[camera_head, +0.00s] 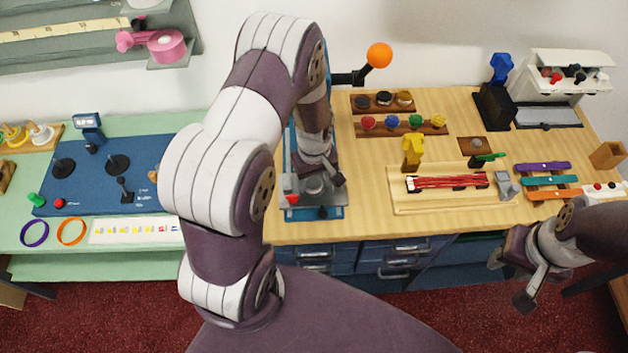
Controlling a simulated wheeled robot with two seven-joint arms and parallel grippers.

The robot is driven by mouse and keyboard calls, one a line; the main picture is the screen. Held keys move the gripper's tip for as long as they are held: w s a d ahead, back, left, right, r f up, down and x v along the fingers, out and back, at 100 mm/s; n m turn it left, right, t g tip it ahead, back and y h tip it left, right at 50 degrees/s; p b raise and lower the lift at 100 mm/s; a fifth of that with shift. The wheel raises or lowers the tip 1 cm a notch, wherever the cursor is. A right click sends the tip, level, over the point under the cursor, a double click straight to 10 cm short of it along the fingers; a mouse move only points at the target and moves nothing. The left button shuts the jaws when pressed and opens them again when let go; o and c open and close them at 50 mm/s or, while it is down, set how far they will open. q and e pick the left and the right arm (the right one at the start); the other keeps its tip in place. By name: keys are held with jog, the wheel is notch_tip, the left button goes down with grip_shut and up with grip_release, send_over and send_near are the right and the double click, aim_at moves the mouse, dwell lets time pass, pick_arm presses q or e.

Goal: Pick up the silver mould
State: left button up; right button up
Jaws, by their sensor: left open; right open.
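A small silver-grey flared piece (506,185), which looks like the silver mould, stands on the wooden counter. It is just right of the pale wooden tray with red strands and left of the coloured bars. My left gripper (316,190) is open, pointing down over a blue-edged tray (326,212), well left of the silver piece. A small red and grey item (290,186) shows beside its finger; I cannot tell whether they touch. My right gripper (513,283) is open and empty in front of the counter's edge, below the silver piece in the picture.
Purple, teal and orange bars (551,181) lie right of the silver piece. A white machine (557,75) stands at the back right. My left arm hides part of the counter.

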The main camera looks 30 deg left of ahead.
aim_at(313, 183)
pick_arm(q)
jog(key=shift+f, duration=0.3)
jog(key=shift+a, duration=0.2)
jog(key=shift+c, duration=0.3)
jog(key=shift+d, duration=0.1)
jog(key=c, duration=0.9)
jog(key=shift+r, duration=0.1)
jog(key=shift+w+r, duration=0.1)
jog(key=shift+r, duration=0.1)
notch_tip(313, 183, up, 18)
jog(key=shift+f+b, duration=0.2)
jog(key=shift+b, duration=0.95)
